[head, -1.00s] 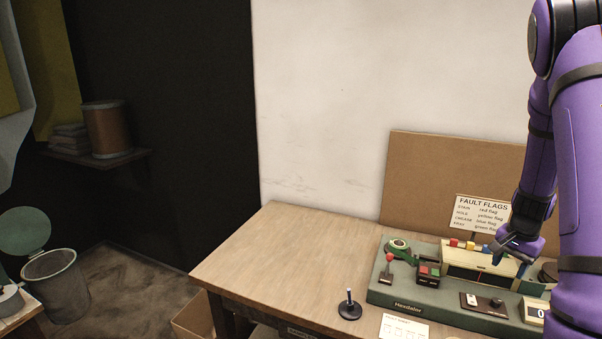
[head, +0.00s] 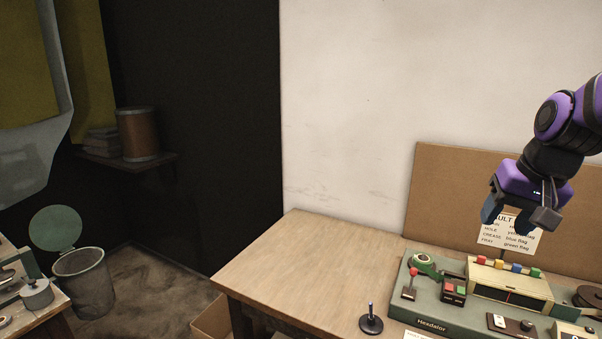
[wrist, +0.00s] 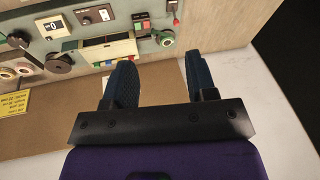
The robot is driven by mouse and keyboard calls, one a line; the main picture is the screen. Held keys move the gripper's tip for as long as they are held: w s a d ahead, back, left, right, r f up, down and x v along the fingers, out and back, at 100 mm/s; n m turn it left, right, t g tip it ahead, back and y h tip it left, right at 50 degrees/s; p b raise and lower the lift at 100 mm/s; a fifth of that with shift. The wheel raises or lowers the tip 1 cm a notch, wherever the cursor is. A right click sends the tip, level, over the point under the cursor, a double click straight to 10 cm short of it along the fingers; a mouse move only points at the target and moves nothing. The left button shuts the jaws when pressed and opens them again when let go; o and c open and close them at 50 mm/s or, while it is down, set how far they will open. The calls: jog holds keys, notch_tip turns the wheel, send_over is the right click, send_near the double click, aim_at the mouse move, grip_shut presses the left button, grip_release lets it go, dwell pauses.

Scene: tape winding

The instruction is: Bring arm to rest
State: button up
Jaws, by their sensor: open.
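My purple arm reaches in from the right in the head view. My gripper (head: 520,215) hangs above the back of the table, in front of the fault flags sign (head: 527,240), and partly covers it. Its two dark fingers stand apart with nothing between them. In the wrist view the open gripper (wrist: 160,78) shows the same empty gap, with the wall and board behind it. The green winding machine (head: 432,325) sits on the table below my gripper, clear of it.
The machine carries a red-knobbed lever (head: 411,283), a green tape roll (head: 423,263) and a cream box (head: 508,285) with coloured flags. A black spindle stand (head: 371,322) is at the table's front. The table's left part (head: 290,260) is bare. A brown board (head: 430,190) leans behind.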

jog(key=s+a+r+n+t, duration=0.1)
jog(key=s+a+r+n, duration=0.1)
jog(key=s, duration=0.4)
jog(key=s+a+r+n, duration=0.2)
jog(key=s+a, duration=0.3)
jog(key=s, duration=0.1)
jog(key=shift+r+n+t+h, duration=0.3)
jog(key=shift+r+t+h, duration=0.05)
jog(key=shift+t+h, duration=0.05)
